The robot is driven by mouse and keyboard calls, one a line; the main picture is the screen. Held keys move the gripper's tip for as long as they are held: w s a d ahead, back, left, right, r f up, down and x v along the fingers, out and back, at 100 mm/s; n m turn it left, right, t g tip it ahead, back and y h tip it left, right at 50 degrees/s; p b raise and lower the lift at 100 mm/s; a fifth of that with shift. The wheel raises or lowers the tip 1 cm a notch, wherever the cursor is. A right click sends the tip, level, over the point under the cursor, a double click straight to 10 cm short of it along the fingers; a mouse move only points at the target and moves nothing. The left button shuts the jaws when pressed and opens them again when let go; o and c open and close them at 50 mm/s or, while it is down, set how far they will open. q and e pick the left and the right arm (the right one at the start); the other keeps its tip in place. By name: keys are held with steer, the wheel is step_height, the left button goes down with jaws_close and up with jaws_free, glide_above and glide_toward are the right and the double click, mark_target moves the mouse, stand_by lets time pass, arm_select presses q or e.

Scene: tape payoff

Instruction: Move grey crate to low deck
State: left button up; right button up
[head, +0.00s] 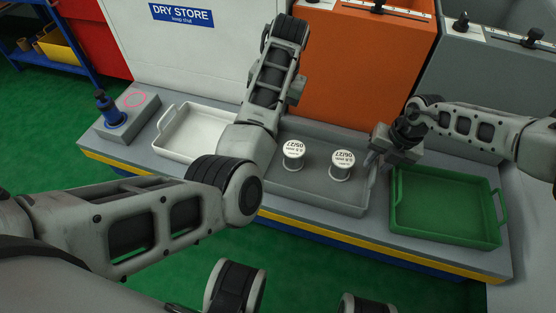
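The grey crate (318,197) stands on a long grey bench in the middle of the head view. Two white-topped spools, a left one (293,155) and a right one (342,164), stand upright in it. My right gripper (376,161) points down at the crate's right end, beside the green crate. I cannot tell whether its fingers are around the crate's handle or only close to it. My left arm crosses in front of the crate's left end and hides it. My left gripper does not show. I cannot tell which surface is the low deck.
A white crate (182,151) stands to the left and a green crate (443,232) to the right, both looking empty. The bench has a yellow front edge (374,259). White, orange and grey cabinets rise behind it. A blue post (108,111) stands at the bench's left end.

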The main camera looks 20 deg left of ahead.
step_height(320, 180, up, 11)
steer(key=d, duration=0.2)
steer(key=shift+f, duration=0.2)
stand_by(0.4)
